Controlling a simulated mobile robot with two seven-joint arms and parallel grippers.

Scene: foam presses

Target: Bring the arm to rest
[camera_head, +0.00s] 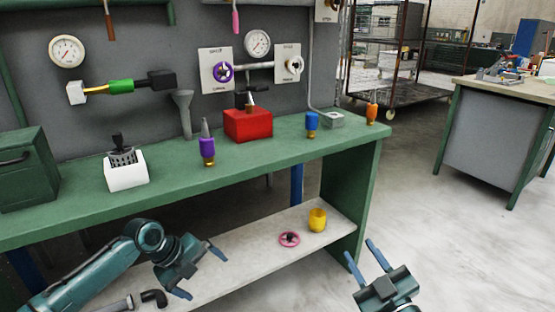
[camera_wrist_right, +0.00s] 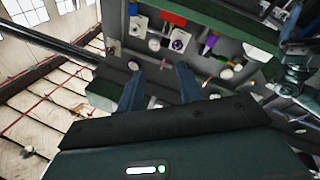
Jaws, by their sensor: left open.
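My left gripper (camera_head: 202,273) is in front of the workbench at the lower left of the head view. Its fingers are apart and nothing is between them. My right gripper (camera_head: 363,262) is at the lower right of the head view, in front of the bench's right end. Its two fingers stand apart with nothing between them. The right wrist view also shows these two fingers (camera_wrist_right: 160,88) spread and empty, with the bench and panel beyond, tilted. Neither gripper touches anything that I can see.
The green workbench (camera_head: 270,158) carries a red box (camera_head: 247,125), a white holder (camera_head: 127,174) and several coloured nozzles. Its lower shelf (camera_head: 262,262) bears a yellow cup (camera_head: 317,220) and a pink handwheel (camera_head: 289,239). Open floor (camera_head: 445,240) lies to the right, before another bench (camera_head: 490,135).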

